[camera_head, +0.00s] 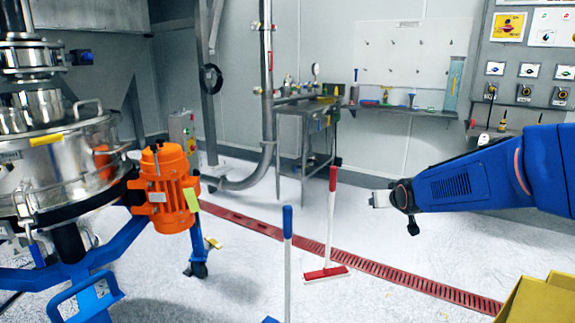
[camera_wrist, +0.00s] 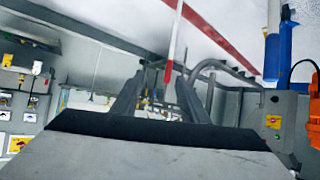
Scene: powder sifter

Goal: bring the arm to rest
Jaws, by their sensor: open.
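My blue arm (camera_head: 470,182) reaches in from the right edge in the head view, stretched out level over the floor. My gripper (camera_head: 380,198) is at its left end, in mid-air, touching nothing. In the wrist view its two dark fingers (camera_wrist: 158,85) stand apart with nothing held between them. The room beyond shows through the gap, upside down.
A silver sifter (camera_head: 60,165) with an orange motor (camera_head: 167,190) stands at left on a blue frame. A blue-handled tool (camera_head: 287,250) and a red-and-white squeegee (camera_head: 329,235) stand upright. A control panel (camera_head: 520,70) is at back right. A yellow bin (camera_head: 535,305) is at lower right.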

